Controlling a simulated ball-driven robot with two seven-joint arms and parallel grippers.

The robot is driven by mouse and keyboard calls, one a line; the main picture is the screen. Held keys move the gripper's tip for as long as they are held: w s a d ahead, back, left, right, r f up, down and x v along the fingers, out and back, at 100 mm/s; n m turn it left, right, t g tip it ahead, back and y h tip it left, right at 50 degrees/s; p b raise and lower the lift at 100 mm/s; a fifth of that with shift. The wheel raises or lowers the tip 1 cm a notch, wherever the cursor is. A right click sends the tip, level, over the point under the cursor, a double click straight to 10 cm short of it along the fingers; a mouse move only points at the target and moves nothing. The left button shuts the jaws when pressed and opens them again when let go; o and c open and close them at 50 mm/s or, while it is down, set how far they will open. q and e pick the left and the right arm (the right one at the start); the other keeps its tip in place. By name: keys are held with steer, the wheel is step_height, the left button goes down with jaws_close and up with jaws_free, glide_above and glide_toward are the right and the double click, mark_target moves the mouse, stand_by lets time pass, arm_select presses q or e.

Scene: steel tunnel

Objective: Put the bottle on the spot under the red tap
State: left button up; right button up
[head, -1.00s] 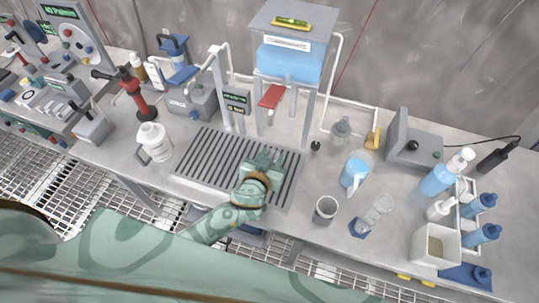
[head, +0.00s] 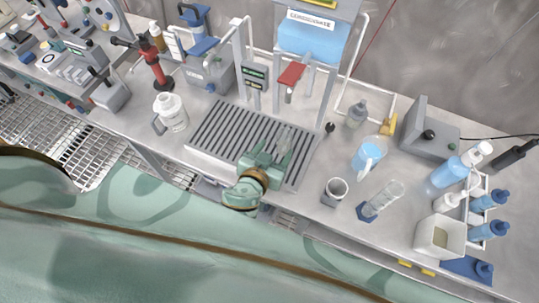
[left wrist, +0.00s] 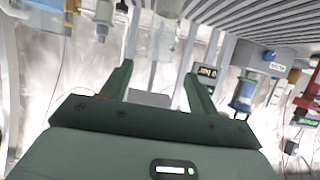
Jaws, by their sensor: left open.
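A clear bottle (head: 286,138) stands on the slatted drain grate (head: 222,132), below the red tap (head: 291,74) of the blue-filled tank. It is faint, and its lower part is partly hidden by my left gripper. My left gripper (head: 279,157) is open at the grate's right part, its fingers on the near side of the bottle. In the left wrist view the picture is upside down; a clear shape that looks like the bottle (left wrist: 162,40) shows beyond the parted fingers, apart from them. The spot's marking cannot be made out. My right gripper is not in view.
A white jug (head: 171,112) stands left of the grate. To the right are a blue-filled pitcher (head: 368,157), a grey cup (head: 336,189), a tilted clear bottle (head: 383,199) and a white bin (head: 436,238). A post with displays (head: 254,75) rises behind the grate.

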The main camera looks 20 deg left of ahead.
arm_select(q)
steer(key=shift+v, duration=1.7)
